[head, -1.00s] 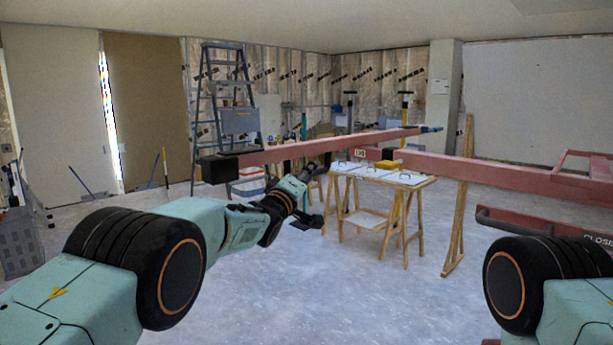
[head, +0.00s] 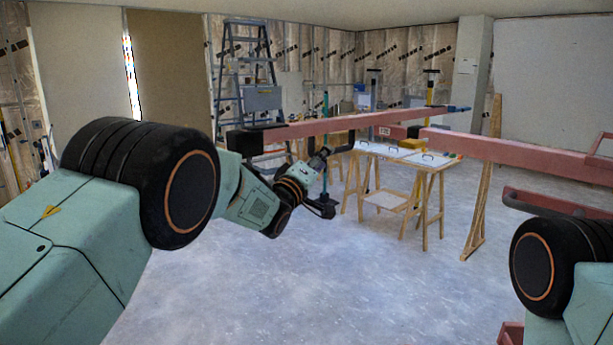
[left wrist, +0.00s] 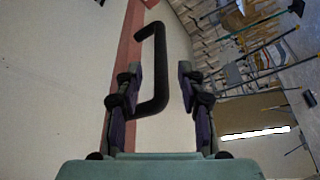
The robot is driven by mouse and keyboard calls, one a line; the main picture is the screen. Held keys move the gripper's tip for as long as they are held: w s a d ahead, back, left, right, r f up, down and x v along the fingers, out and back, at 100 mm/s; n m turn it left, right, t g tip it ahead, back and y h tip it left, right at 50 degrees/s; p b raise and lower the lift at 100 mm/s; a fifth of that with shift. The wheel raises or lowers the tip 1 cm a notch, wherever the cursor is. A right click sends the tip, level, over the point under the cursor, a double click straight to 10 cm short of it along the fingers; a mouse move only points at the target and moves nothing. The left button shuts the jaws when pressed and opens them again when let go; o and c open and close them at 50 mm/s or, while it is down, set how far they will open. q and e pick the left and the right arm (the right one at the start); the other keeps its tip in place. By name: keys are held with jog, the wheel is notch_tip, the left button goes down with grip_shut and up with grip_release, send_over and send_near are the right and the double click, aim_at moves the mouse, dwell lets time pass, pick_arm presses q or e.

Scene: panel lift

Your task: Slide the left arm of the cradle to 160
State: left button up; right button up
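The left arm of the cradle (head: 330,125) is a long red beam with a black end block (head: 247,141) at its left end. A black D-shaped handle (left wrist: 160,75) hangs on it. My left gripper (head: 332,152) is just below the beam in the head view. In the left wrist view my left gripper (left wrist: 160,88) is open, with the handle's long bar between its two fingers. A gap shows at the right finger; contact at the left finger is unclear. A small number plate (head: 384,131) is too small to read. My right gripper is out of view.
Another red beam (head: 500,148) of the cradle runs to the right. A work table on wooden trestles (head: 425,165) stands behind. A stepladder (head: 245,75) stands at the back wall. The grey floor (head: 300,280) in front is clear.

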pick_arm(q)
jog(key=v, duration=0.7)
jog(key=shift+f, duration=0.15)
